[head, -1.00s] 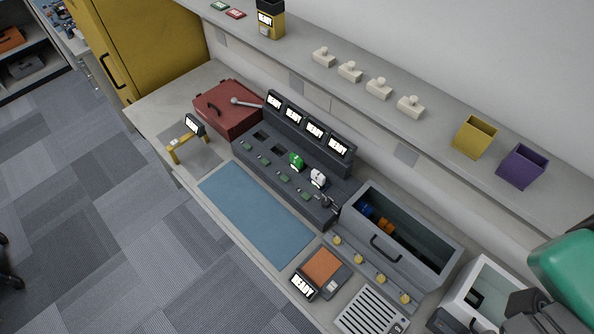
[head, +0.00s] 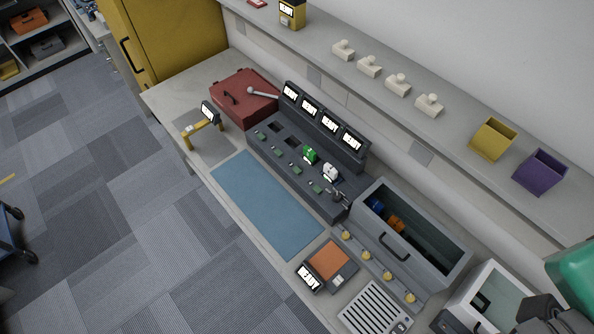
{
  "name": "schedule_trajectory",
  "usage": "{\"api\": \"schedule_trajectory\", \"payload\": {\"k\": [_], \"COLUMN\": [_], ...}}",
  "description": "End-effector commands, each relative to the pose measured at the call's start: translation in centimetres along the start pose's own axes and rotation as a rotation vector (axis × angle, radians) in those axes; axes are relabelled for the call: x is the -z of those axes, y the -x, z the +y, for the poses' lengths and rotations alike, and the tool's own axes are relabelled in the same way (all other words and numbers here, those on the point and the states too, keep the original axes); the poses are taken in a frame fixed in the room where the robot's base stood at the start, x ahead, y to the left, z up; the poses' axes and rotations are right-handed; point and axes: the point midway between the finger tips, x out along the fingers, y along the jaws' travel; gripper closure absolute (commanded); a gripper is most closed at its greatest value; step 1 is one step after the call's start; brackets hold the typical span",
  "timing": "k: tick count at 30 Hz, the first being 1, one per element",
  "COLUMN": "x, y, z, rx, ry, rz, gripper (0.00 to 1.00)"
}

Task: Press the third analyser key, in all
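A dark grey console (head: 297,178), which looks like the analyser, stands on the bench. It has a row of screens (head: 330,125) at its back and slots in its top. A row of small green keys runs along its front; the third from the left is a flat green key (head: 296,169). A green piece (head: 310,155) and a white piece (head: 330,173) sit in the two right-hand slots; the left slots look empty. The screen text is too small to read surely. Green and dark parts of my arm show at the lower right, well away from the console; my gripper's fingers are not seen.
A blue mat (head: 266,205) lies before the console. A red box (head: 246,97) is left of it, beside a yellow stand (head: 203,127). A grey open bin (head: 440,252), gold knobs and an orange-topped device (head: 328,260) lie to the right. A shelf runs above.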

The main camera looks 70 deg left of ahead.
Motion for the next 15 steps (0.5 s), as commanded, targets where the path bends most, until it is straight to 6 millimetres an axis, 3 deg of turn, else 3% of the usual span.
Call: {"api": "schedule_trajectory", "payload": {"k": [1,4,15], "x": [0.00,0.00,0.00], "y": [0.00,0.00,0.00], "z": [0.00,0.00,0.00], "rx": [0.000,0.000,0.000], "ry": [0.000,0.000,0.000], "rz": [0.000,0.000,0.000], "gripper": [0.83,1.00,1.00]}}
